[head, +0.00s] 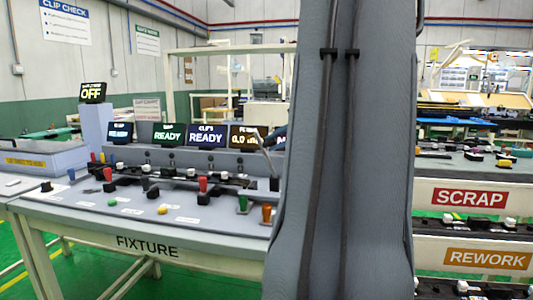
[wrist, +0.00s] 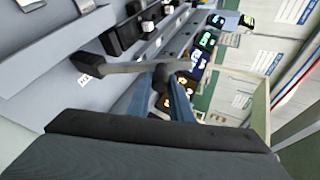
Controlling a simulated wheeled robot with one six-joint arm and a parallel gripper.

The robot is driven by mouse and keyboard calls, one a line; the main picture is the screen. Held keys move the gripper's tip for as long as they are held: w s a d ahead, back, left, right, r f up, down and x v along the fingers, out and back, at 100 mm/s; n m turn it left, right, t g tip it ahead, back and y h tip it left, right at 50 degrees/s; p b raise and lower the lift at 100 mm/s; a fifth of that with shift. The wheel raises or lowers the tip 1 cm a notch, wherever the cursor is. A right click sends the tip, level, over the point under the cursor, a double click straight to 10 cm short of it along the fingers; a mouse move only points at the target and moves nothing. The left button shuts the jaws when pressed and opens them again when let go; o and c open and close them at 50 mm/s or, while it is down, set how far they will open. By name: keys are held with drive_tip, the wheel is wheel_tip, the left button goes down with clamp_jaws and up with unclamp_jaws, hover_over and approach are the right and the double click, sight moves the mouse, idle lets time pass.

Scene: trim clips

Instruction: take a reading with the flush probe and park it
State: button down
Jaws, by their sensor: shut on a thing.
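In the wrist view the probe reaches left from the fingers over the fixture's grey surface. I cannot tell whether its tip touches anything. In the head view the thin grey probe (head: 263,142) shows just left of my arm, tilted above the bench. The fixture bench (head: 200,212) carries several clips and coloured knobs. An orange-lit screen (head: 242,138) reads about 0.0, partly hidden by my arm.
Screens in the middle read READY (head: 168,135). Racks marked SCRAP (head: 469,198) and REWORK (head: 487,259) stand at the right. A grey box (head: 40,158) is at the far left. My arm hides the bench's right part.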

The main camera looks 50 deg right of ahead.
drive_tip(key=shift+s+d+f+m+t+y+b, duration=0.15)
drive_tip(key=shift+s+d+t+b, duration=0.1)
drive_tip(key=shift+s+t+b, duration=0.3)
drive_tip(key=shift+s+d+m+t+y+b, duration=0.2)
drive_tip(key=shift+s+t+b, duration=0.15)
drive_tip(key=shift+b, duration=0.35)
drive_tip(key=c, duration=1.6)
unclamp_jaws()
drive_tip(key=shift+s, duration=0.1)
drive_tip(key=v, duration=0.7)
drive_tip(key=shift+s+d, duration=0.1)
drive_tip(key=shift+s, duration=0.2)
